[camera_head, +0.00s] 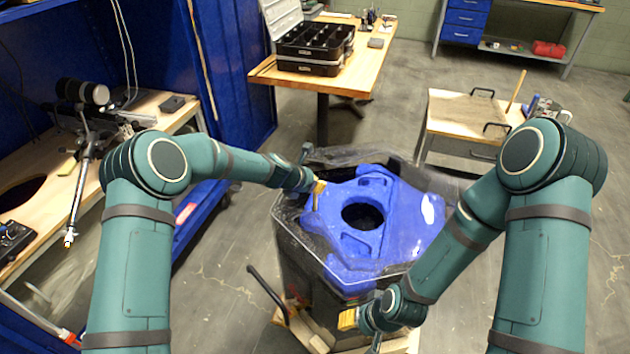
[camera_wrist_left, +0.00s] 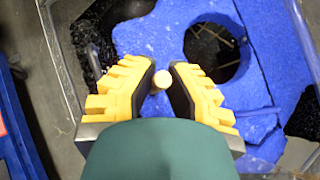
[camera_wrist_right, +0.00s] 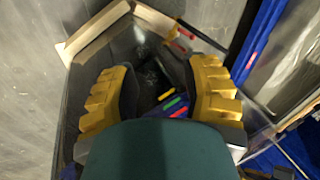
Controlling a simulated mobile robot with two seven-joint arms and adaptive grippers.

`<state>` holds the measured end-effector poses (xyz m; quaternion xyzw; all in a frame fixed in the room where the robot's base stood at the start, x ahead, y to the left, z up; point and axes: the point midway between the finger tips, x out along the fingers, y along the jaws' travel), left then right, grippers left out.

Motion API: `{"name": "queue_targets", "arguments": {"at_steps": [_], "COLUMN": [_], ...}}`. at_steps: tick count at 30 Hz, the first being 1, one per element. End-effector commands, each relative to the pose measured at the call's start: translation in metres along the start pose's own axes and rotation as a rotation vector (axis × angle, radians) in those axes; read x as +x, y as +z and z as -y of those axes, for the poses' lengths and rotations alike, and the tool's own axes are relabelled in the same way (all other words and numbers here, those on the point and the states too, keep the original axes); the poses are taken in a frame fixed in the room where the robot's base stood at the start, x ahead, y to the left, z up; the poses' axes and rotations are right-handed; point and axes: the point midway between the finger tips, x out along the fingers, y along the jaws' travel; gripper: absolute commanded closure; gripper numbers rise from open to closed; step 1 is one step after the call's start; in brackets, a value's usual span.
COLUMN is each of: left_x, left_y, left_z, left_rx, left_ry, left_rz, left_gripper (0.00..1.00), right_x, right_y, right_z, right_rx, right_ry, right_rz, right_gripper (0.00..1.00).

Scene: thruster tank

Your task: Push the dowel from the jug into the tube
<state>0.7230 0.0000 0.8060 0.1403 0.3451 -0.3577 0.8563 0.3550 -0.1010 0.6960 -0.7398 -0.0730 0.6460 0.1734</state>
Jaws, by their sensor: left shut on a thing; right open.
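My left gripper (camera_head: 318,192) is over the left part of a blue block with a round hole. In the left wrist view my left gripper (camera_wrist_left: 162,82) is shut on a pale dowel (camera_wrist_left: 162,78), whose round end shows between the yellow fingers. The blue block (camera_wrist_left: 168,30) lies below it, and several thin sticks show in the dark hole (camera_wrist_left: 215,50). My right gripper (camera_head: 350,320) is low at the tank's front side; in the right wrist view it (camera_wrist_right: 160,85) is open with nothing between its fingers. I cannot make out a jug or a tube with certainty.
The blue block (camera_head: 400,225) sits in a clear-walled dark tank (camera_head: 310,262). A workbench (camera_head: 100,150) stands left, and a table with an open black case (camera_head: 315,45) behind. A cart (camera_head: 465,112) at the back right has a wooden stick (camera_head: 516,90).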

Motion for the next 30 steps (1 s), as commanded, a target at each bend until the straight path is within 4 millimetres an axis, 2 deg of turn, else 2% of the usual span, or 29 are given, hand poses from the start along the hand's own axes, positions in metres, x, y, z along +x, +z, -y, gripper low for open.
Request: {"name": "queue_targets", "arguments": {"at_steps": [18, 30], "left_x": [0.019, 0.022], "left_y": [-0.02, -0.023], "left_z": [-0.001, -0.001], "left_rx": [-0.001, -0.001], "left_ry": [0.001, 0.001], "left_rz": [0.0, 0.0], "left_gripper": [1.0, 1.0], "right_x": [0.001, 0.001], "right_y": [0.0, 0.0], "right_z": [-0.001, -0.001], "right_rx": [0.0, 0.0], "right_ry": [0.0, 0.0], "right_rz": [-0.001, -0.001], "right_gripper": [0.53, 0.53]}}
